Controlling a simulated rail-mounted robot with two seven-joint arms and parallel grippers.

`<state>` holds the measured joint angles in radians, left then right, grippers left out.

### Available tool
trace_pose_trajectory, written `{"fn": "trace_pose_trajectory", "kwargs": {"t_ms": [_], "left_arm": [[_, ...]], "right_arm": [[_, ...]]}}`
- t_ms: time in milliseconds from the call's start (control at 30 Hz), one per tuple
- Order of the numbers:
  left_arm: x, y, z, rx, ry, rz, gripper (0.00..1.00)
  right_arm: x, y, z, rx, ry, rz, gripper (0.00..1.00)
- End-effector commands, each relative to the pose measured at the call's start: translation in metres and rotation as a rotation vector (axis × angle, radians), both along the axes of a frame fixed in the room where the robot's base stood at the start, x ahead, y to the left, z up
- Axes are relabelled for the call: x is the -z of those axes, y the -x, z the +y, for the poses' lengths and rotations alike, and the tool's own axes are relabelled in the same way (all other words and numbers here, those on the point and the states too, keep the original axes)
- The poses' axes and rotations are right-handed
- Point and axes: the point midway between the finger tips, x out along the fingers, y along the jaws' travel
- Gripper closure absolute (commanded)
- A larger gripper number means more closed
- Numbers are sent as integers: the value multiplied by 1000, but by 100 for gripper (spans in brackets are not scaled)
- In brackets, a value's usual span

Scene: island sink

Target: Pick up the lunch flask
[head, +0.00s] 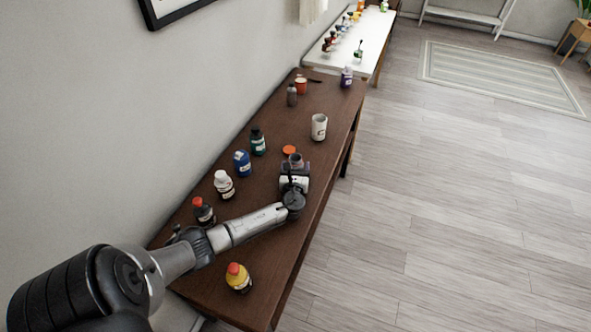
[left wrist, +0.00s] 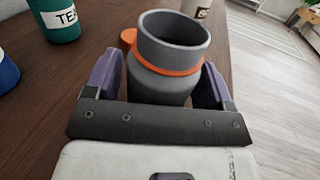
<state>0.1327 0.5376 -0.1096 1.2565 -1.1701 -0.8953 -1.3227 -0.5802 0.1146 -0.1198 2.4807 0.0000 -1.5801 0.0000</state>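The lunch flask is a dark grey, open-topped cylinder with an orange ring below its rim. In the left wrist view the flask (left wrist: 170,45) stands upright between the fingers of my left gripper (left wrist: 158,82). The purple finger pads are spread wide, one on each side of it. I see no clear sign that they press on it. In the head view my left gripper (head: 295,168) reaches the flask (head: 296,158) near the table's right edge and hides its lower part. My right gripper is not in view.
An orange lid-like piece (head: 289,150) lies just behind the flask. A white cup (head: 319,127) stands farther back. Green (head: 258,141), blue (head: 242,163) and white (head: 223,185) bottles line the wall side of the brown table (head: 285,108). A yellow bottle (head: 238,278) stands near my arm.

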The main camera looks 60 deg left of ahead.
Motion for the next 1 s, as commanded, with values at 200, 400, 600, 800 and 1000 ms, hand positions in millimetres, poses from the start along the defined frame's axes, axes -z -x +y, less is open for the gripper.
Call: {"fn": "trace_pose_trajectory", "kwargs": {"t_ms": [200,400,600,800,1000], "left_arm": [[0,0,0,0,0,0,45],[0,0,0,0,0,0,64],[0,0,0,0,0,0,68],[-2,0,0,0,0,0,68],[-10,0,0,0,-1,-1,68]], "right_arm": [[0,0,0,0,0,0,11],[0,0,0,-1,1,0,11],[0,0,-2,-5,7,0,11],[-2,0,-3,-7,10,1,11],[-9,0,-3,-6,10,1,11]]}}
